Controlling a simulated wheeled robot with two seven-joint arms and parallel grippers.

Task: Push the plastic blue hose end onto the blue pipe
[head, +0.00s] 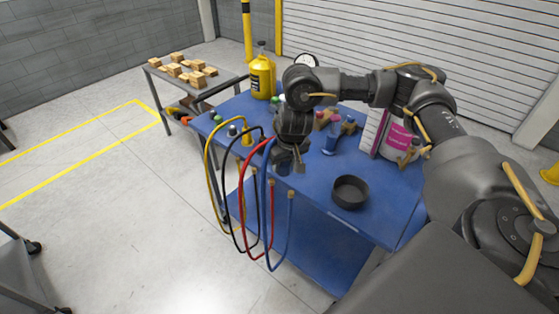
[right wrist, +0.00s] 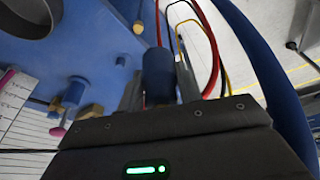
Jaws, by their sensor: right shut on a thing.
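My right gripper (head: 297,166) is low over the front edge of the blue table, and its fingers (right wrist: 162,90) are shut on the blue hose end (right wrist: 158,72), a blue cylinder between them in the right wrist view. The blue hose (head: 264,205) hangs in a long loop in front of the table, rising at the right to a brownish fitting (head: 290,193). Its large curve passes close to the wrist camera (right wrist: 272,75). I cannot make out the blue pipe; the gripper covers that area in the head view. My left gripper is out of view.
Red (head: 243,195), black (head: 229,225) and yellow (head: 208,175) hoses hang close on the left. A side table (head: 203,92) with small boxes is behind.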

